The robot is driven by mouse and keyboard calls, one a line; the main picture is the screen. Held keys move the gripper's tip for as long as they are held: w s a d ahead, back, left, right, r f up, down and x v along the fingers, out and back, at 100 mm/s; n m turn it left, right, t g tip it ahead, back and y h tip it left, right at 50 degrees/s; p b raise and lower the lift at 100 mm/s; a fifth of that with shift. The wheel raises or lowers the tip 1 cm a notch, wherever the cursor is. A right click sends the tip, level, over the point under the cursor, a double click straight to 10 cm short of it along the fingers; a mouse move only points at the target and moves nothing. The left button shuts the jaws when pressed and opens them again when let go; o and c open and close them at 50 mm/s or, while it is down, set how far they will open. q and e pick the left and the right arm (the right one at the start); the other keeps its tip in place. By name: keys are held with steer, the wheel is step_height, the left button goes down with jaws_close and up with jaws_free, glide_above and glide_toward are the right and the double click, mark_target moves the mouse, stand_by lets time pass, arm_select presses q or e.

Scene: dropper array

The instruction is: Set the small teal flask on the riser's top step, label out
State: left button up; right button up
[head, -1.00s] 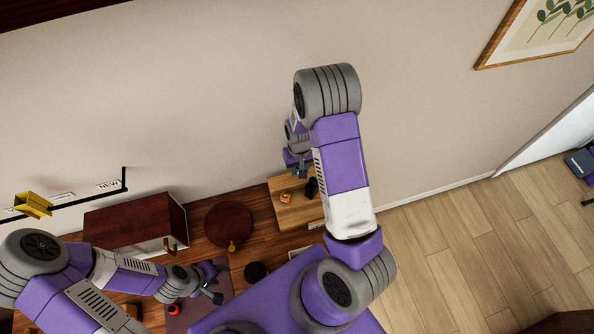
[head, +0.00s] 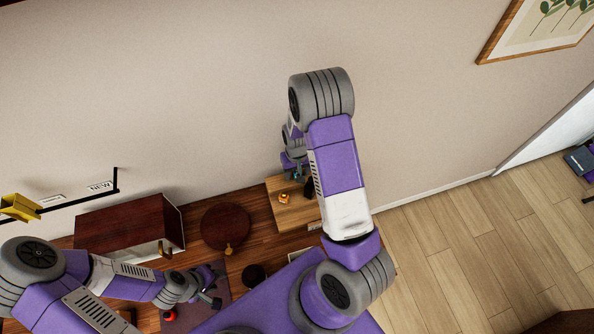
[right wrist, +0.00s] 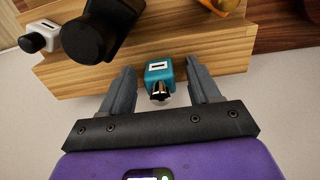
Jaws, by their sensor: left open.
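The small teal flask (right wrist: 158,72) is in the right wrist view, with a pale label bearing a dark mark and a dark and tan top nearest the camera. It is between the fingers of my right gripper (right wrist: 163,88), with a visible gap on each side, so the gripper looks open around it. The wooden riser (right wrist: 215,50) is right behind the flask; I cannot tell whether the flask rests on a step. In the head view my right gripper (head: 294,168) is small at the riser's far edge (head: 302,216). My left gripper (head: 212,291) is open, low over a dark mat.
A black bottle (right wrist: 100,32) and a white bottle with a dark cap (right wrist: 40,36) are on the riser, left of the flask. An amber item (right wrist: 222,4) is at upper right. A red item (head: 169,315) is near my left gripper. A dark red cabinet (head: 125,222) stands left.

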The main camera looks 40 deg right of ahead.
steer(key=shift+r, duration=0.1)
step_height(320, 180, up, 12)
steer(key=shift+r+p, duration=0.1)
steer(key=shift+p, duration=0.3)
stand_by(0.6)
